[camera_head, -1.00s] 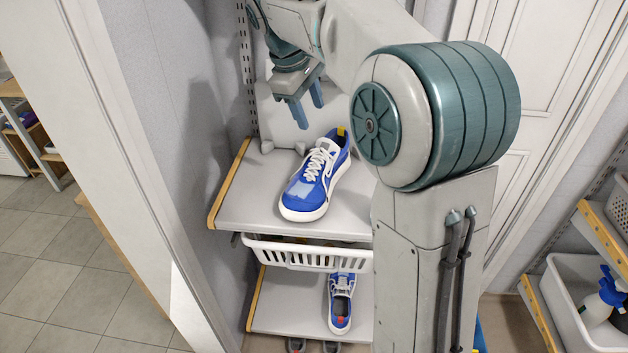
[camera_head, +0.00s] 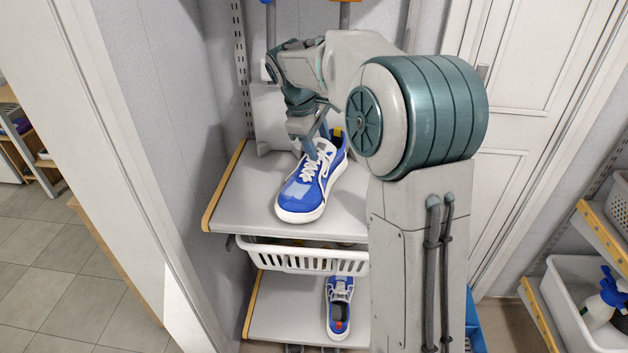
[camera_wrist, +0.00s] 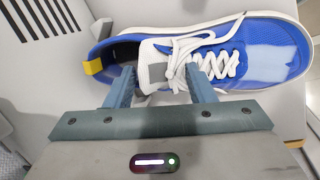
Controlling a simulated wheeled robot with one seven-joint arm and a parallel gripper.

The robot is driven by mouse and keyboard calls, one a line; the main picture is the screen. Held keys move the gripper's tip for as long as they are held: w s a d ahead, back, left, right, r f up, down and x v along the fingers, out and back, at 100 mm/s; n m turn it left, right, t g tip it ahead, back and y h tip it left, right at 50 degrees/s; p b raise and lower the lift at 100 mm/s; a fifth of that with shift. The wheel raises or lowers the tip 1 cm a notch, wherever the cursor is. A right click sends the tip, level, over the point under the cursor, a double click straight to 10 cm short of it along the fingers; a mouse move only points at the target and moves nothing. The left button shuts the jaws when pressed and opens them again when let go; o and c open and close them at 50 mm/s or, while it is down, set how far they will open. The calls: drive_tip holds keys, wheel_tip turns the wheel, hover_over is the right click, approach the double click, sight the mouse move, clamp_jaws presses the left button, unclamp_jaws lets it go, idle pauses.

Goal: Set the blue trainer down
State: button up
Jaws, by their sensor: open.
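A blue trainer (camera_head: 312,185) with white laces and a white sole rests on the upper grey shelf (camera_head: 245,205), its toe toward the shelf's front. My gripper (camera_head: 318,145) is lowered onto the trainer's laces and ankle opening. In the wrist view the trainer (camera_wrist: 262,48) lies across the top, with its yellow heel tab at the left. My gripper's two blue fingers (camera_wrist: 158,82) are apart, one by the ankle opening and one by the laces. The fingertips overlap the shoe; whether they touch it I cannot tell. A second blue trainer (camera_head: 339,305) sits on the lower shelf.
A white basket (camera_head: 300,258) hangs under the upper shelf. The lower shelf (camera_head: 285,318) has bare room left of its trainer. A wall stands close on the left. A white bin (camera_head: 570,300) with a spray bottle (camera_head: 603,300) is at the right.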

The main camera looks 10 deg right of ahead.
drive_tip(key=x, duration=0.2)
drive_tip(key=shift+d+f, duration=0.1)
drive_tip(key=shift+f, duration=0.2)
clamp_jaws()
drive_tip(key=shift+r, duration=0.1)
